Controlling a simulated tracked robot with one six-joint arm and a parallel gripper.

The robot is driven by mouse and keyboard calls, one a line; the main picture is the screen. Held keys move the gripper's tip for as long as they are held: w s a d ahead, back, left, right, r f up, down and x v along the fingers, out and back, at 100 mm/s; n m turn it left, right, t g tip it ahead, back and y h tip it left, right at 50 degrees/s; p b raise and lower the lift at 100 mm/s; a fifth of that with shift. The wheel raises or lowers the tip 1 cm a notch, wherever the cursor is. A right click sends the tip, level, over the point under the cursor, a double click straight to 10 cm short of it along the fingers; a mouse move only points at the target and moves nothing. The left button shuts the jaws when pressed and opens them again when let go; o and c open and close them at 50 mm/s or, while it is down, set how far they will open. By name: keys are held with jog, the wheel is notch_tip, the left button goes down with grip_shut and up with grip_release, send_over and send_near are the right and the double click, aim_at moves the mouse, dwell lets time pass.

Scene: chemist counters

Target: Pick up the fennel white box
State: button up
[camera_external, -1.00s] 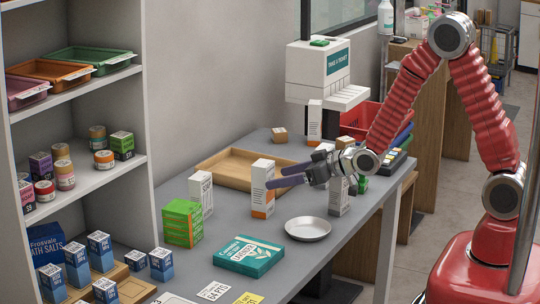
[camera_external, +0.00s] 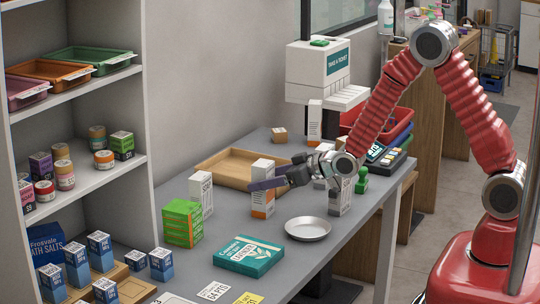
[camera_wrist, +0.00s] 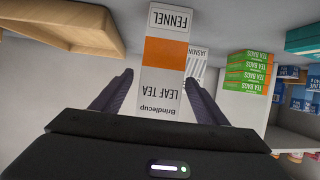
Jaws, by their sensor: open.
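The fennel white box (camera_external: 262,199) is a tall carton with an orange band, upright on the grey counter. In the wrist view the fennel box (camera_wrist: 164,62) appears upside down, with "FENNEL" and "LEAF TEA" readable, between the two purple fingers. My gripper (camera_external: 268,184) is open, with its fingers at about mid-height of the box. In the wrist view my gripper (camera_wrist: 160,95) has a finger on each side of the box, with gaps visible. I cannot tell whether either finger touches it.
A jasmine box (camera_wrist: 196,65) and green tea bag boxes (camera_external: 182,222) stand left of the fennel box. A wooden tray (camera_external: 205,164) lies behind it. A metal dish (camera_external: 308,228) and a teal box (camera_external: 249,256) lie in front. More white boxes stand to the right.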

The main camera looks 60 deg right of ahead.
jog(key=shift+w+f, duration=0.25)
jog(key=shift+w, duration=0.35)
jog(key=shift+c, duration=0.3)
jog(key=c, duration=1.1)
jog(key=shift+r, duration=0.1)
jog(key=shift+r, duration=4.95)
